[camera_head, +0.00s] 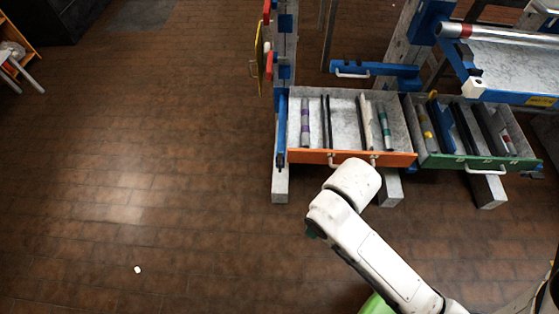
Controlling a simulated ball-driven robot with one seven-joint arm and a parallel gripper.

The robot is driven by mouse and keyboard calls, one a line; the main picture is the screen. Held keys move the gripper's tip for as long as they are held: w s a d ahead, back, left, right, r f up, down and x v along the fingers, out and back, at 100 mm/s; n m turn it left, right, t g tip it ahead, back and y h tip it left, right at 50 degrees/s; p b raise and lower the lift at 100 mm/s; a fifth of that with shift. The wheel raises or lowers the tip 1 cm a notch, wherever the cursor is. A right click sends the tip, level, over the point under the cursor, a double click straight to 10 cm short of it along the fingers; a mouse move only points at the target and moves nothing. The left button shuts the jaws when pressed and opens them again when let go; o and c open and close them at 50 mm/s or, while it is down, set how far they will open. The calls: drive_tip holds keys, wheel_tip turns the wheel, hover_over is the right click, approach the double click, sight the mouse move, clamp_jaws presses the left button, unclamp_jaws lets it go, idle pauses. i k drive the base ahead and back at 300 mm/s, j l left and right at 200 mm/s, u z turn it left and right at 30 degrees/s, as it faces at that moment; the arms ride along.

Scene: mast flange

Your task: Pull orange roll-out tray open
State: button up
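The orange-fronted roll-out tray (306,156) is at the upper right of centre. Its grey inside shows, and several bars and rods lie in it. A white handle runs along its orange front, partly hidden behind my arm's white end. My white arm reaches up from the lower right to the orange front. The fingers of my gripper are hidden behind the arm's end, so I cannot tell whether they touch the handle.
A green-fronted tray (459,161) with a white handle and several rods stands right of the orange tray. A blue bar (373,69) with a white handle is behind. Grey rack feet (281,187) stand below. The brown floor (150,190) at left is mostly clear, with a small white piece (137,269).

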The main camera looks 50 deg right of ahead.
sight(337, 135)
drive_tip(key=k+l, duration=0.45)
drive_tip(key=l, duration=0.25)
drive_tip(key=k+l, duration=0.25)
drive_tip(key=l, duration=0.1)
